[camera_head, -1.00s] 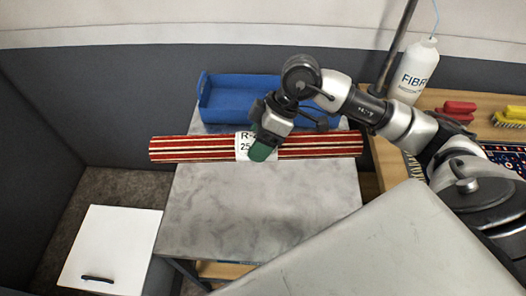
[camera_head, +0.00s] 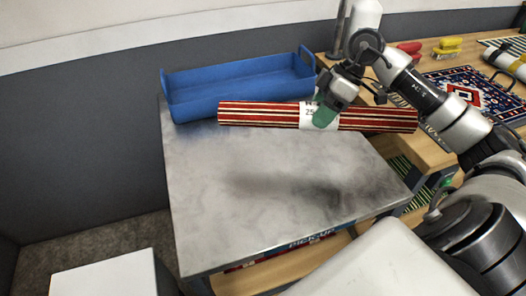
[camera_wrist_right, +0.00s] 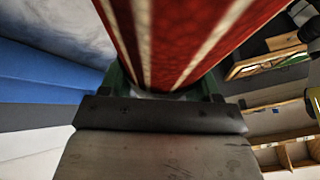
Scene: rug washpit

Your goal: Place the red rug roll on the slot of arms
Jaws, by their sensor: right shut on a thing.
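The red rug roll (camera_head: 262,114), red with cream stripes and a white paper label (camera_head: 306,112), is level across the view. My right gripper (camera_head: 325,113), with green fingertips, is shut on it near its middle, beside the label. A dark shadow lies on the table below, so the roll is held above the top. In the right wrist view the roll (camera_wrist_right: 178,38) fills the space ahead of the jaws (camera_wrist_right: 165,92). I cannot make out a slot of arms in these views. My left gripper is not in view.
A grey table (camera_head: 240,205) is bare beneath the roll. A blue tray (camera_head: 235,88) stands at its back edge. At right, a wooden bench holds a patterned rug (camera_head: 462,88), a yellow brush (camera_head: 448,45) and a red one (camera_head: 408,48). A white box (camera_head: 105,277) stands lower left.

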